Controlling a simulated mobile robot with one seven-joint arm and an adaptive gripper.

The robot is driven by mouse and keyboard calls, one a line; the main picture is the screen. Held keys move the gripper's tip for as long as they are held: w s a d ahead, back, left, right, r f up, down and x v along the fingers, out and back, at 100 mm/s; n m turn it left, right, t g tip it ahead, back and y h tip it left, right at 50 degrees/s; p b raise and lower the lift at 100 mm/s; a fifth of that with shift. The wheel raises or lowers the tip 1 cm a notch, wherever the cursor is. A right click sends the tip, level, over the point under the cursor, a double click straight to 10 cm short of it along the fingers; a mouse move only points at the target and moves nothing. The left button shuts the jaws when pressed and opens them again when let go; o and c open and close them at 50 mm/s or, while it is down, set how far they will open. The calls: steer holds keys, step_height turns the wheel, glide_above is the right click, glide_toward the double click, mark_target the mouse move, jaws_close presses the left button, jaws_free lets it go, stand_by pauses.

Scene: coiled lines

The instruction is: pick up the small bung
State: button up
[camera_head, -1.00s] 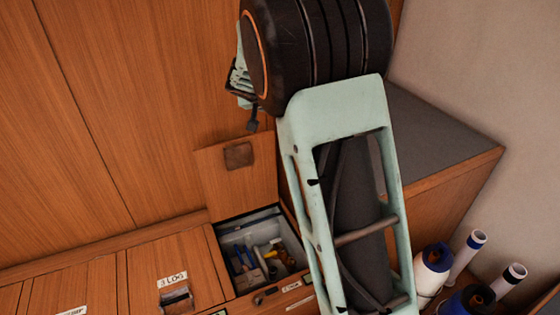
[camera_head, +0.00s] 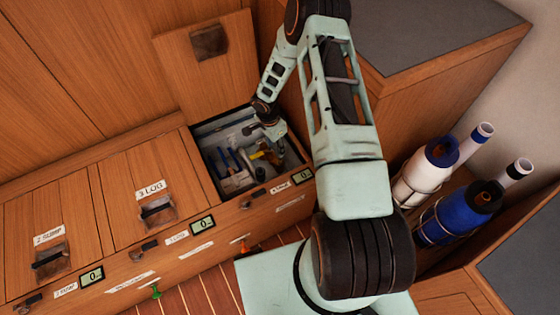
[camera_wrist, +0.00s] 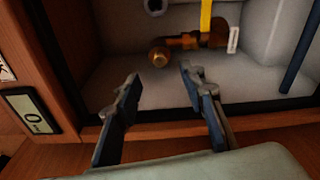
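My gripper (camera_wrist: 156,82) is open and empty in the wrist view, its two fingers apart. In the head view my gripper (camera_head: 277,146) reaches down into an open locker compartment (camera_head: 207,165). In the wrist view a brass-brown fitting (camera_wrist: 190,42) with a round end and a yellow lever (camera_wrist: 206,16) lies beyond the fingertips, apart from them. A small grey round piece (camera_wrist: 155,6) is cut off by the top edge. I cannot tell for sure which piece is the small bung; my gripper hides part of the compartment in the head view.
The raised lid (camera_head: 208,75) stands behind the compartment. Its wooden front edge (camera_wrist: 50,160) lies close to my fingers. Blue-handled tools (camera_head: 228,160) lie at the compartment's left. Closed lids (camera_head: 145,190) lie further left. White and blue bottles (camera_head: 425,175) stand at right.

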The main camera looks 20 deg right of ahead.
steer(key=b, duration=0.1)
glide_above(278, 159)
steer(key=f, duration=0.4)
steer(key=shift+s+a+f, duration=0.2)
steer(key=shift+a+f, duration=0.1)
steer(key=f+b, duration=0.1)
steer(key=f, duration=0.1)
steer(key=d+f, duration=0.1)
steer(key=f, duration=0.2)
steer(key=shift+w+d+b, duration=0.1)
steer(key=shift+w+b, duration=0.1)
steer(key=shift+b, duration=0.2)
steer(key=c, duration=0.9)
